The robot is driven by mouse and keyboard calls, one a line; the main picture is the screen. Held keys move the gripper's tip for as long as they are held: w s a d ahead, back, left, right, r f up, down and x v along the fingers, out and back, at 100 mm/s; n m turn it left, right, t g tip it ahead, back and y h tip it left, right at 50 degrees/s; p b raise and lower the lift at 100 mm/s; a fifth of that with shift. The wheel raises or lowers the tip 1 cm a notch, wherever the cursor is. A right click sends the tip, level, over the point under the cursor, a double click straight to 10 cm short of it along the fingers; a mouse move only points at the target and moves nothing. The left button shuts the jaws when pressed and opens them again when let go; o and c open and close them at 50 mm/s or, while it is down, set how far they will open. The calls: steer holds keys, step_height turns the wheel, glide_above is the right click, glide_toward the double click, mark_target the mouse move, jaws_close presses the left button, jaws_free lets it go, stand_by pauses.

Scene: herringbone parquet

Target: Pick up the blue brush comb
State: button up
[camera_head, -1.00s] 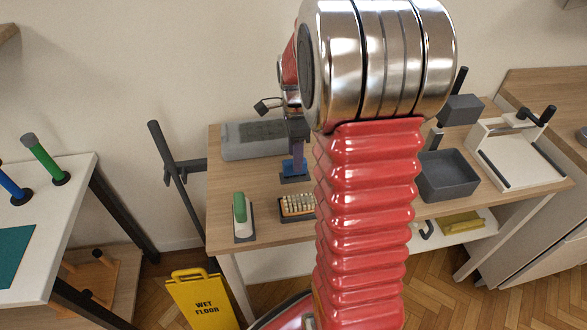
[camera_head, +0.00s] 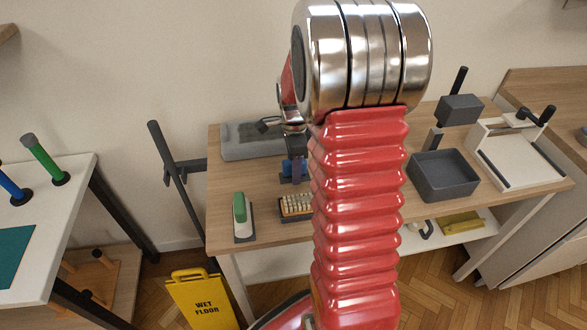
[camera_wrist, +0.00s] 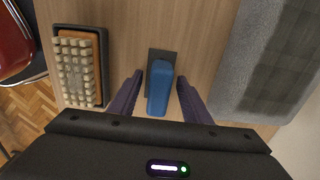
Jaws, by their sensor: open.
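The blue brush comb (camera_wrist: 160,88) lies on a small dark grey base on the wooden table in the wrist view. It also shows as a small blue shape in the head view (camera_head: 288,168), partly covered by my gripper. My gripper (camera_wrist: 159,79) is open, with one dark purple finger on each side of the blue brush comb. Gaps show between the fingers and the blue body, and it is not gripped. The height of the fingertips above the table is hard to tell.
A tan-bristled brush (camera_wrist: 78,65) lies in a dark tray to the left. A grey slab (camera_wrist: 270,60) lies to the right. A green-handled brush (camera_head: 240,212), a dark bin (camera_head: 443,178) and a white tray (camera_head: 520,160) share the table. A yellow wet-floor sign (camera_head: 200,298) stands in front.

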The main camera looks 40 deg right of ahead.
jaws_close()
stand_by(0.5)
steer(key=shift+r, duration=0.1)
step_height(320, 180, up, 10)
steer(key=shift+f, duration=0.1)
stand_by(0.4)
stand_by(0.4)
